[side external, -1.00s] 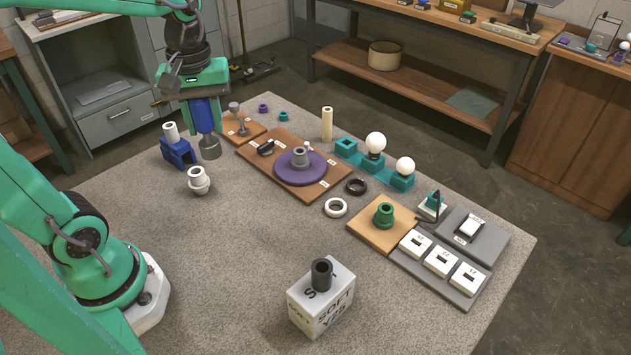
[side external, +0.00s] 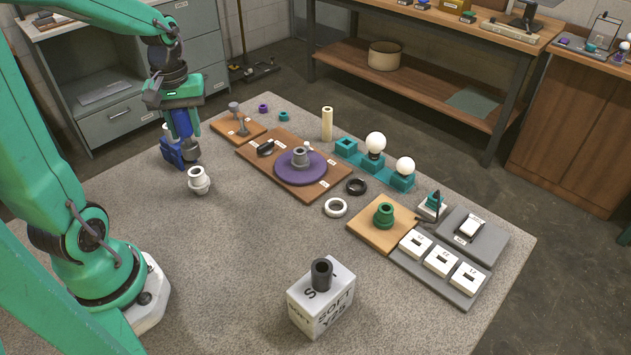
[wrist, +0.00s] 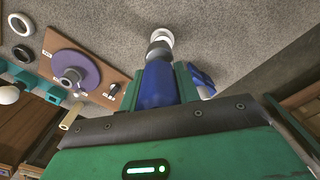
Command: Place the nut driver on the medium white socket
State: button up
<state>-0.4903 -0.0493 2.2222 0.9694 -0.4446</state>
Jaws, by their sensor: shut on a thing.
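The nut driver has a blue handle and a grey socket end (side external: 192,154). My gripper (side external: 182,127) is shut on its handle and holds it nearly upright, tip down. In the wrist view the blue handle (wrist: 157,88) sits between my green fingers (wrist: 158,78). The white socket (side external: 198,181) stands upright on the grey mat, just below and slightly right of the driver tip in the side view, with a small gap showing. In the wrist view the grey tip partly covers the white socket (wrist: 162,36).
A blue holder (side external: 171,152) stands close by on the left, partly hidden behind my gripper. A brown board (side external: 262,165) with a purple disc (side external: 300,179) lies to the right. The mat in front of the white socket is clear.

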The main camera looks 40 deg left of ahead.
aim_at(188, 143)
jog(key=shift+a+f, duration=0.25)
jog(key=shift+a, duration=0.2)
jog(key=shift+f, duration=2)
jog(key=shift+f, duration=0.35)
jog(key=o, duration=1)
jog(key=shift+o, duration=0.2)
notch_tip(188, 143, up, 13)
jog(key=shift+f, duration=0.1)
